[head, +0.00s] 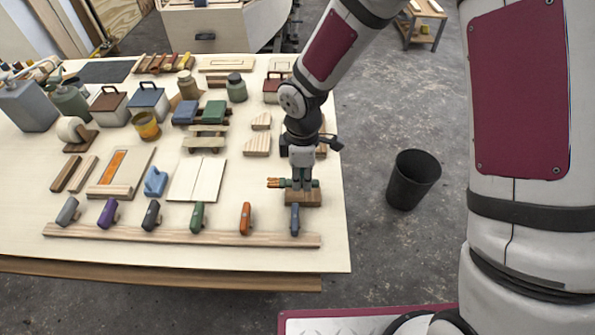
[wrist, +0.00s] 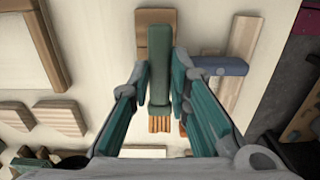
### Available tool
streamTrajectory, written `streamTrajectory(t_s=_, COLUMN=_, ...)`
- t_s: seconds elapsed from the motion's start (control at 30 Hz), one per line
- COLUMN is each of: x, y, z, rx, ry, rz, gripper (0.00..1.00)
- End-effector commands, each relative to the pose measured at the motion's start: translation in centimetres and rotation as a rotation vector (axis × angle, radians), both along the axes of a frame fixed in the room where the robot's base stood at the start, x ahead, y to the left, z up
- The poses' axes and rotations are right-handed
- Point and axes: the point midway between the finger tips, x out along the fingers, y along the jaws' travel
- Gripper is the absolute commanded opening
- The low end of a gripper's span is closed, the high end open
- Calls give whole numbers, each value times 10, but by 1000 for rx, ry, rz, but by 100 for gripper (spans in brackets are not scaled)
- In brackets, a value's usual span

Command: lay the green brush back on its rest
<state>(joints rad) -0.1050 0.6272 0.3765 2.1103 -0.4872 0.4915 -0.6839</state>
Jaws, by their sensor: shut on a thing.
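The green brush has a green handle (wrist: 159,62) and orange-brown bristles (wrist: 160,122). In the head view its bristles (head: 274,183) stick out to the left of my gripper (head: 302,186). My gripper, which also shows in the wrist view (wrist: 160,85), is shut on the handle, with a finger on each side. A brown wooden block (head: 304,199), seemingly the rest, lies just below the brush on the table. In the wrist view the block (wrist: 143,42) runs lengthwise under the handle, partly hidden. I cannot tell whether brush and block touch.
A long wooden rail (head: 180,236) with several coloured handles runs along the front edge. Its blue handle (head: 295,219) is close in front of the block. Pale boards (head: 197,179) lie to the left. The table's right edge is near; a black bin (head: 413,180) stands beyond.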

Motion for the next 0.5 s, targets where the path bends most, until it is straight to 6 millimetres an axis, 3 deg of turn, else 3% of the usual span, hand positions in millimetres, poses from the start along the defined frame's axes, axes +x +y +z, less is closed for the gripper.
streamTrajectory(t_s=0.5, x=-1, y=-17, z=-29, rx=-1, ry=2, rz=1, gripper=0)
